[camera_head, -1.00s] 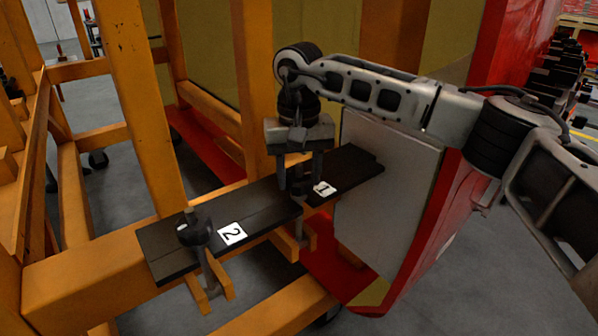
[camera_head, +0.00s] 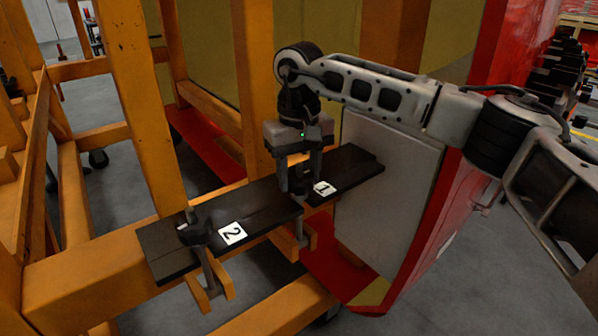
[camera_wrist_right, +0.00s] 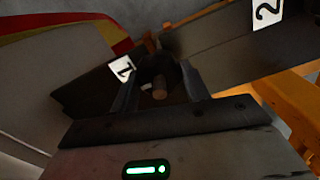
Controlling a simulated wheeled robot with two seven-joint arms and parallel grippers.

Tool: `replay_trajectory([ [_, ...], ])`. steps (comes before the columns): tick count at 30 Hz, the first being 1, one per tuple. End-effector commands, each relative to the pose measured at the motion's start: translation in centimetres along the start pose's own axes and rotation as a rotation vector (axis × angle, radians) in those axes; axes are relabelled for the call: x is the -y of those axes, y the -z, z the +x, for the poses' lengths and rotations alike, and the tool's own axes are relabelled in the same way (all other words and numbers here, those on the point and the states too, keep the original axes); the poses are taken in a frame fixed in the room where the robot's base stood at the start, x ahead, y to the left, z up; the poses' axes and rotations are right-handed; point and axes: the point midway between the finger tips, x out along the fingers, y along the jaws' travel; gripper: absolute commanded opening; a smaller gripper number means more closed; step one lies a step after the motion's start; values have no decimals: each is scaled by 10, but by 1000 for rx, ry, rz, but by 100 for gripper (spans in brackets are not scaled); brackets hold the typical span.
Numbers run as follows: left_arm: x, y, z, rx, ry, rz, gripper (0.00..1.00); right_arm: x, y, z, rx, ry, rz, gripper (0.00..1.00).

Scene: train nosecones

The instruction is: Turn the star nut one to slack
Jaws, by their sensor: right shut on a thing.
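Star nut one is the dark knob (camera_wrist_right: 150,72) beside the label "1" (camera_head: 324,188); in the head view my gripper mostly hides it. In the right wrist view a bolt end (camera_wrist_right: 159,88) shows between the fingers. My right gripper (camera_head: 299,188) points down over it and is shut on the star nut. A second dark star nut (camera_head: 194,232) stands on its bolt by the label "2" (camera_head: 232,233), apart from my gripper. My left gripper is not in view.
Both nuts sit along a dark clamping plate (camera_head: 262,207) on an orange frame (camera_head: 90,285). A grey and red nosecone panel (camera_head: 390,190) stands close to the right of my gripper. Orange uprights (camera_head: 145,100) rise at the left.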

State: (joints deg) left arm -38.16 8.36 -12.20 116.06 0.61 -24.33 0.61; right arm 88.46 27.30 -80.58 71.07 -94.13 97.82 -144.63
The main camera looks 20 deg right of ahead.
Motion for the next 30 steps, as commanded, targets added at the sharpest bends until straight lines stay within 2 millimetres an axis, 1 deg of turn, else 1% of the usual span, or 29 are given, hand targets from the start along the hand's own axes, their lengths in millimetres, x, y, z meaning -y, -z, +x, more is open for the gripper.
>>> replay_trajectory([
  [1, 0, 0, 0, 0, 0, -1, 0, 0, 1, -3, -7, 1, -2, 52],
  [3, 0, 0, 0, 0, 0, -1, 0, 0, 1, -3, -6, 1, -1, 68],
  [11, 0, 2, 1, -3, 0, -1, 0, 0, 0, -1, -2, 0, 0, 68],
  [14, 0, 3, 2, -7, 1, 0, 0, 0, 1, -5, -3, 0, 0, 68],
  [16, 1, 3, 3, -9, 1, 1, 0, 0, 1, -12, -5, 1, 1, 68],
  [20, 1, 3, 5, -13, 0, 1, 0, 0, 1, -37, -7, 1, 0, 68],
  [27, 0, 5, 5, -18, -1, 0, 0, 1, 1, -97, -8, 1, 0, 68],
  [30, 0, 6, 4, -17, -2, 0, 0, 1, 0, -120, -7, 1, 1, 68],
])
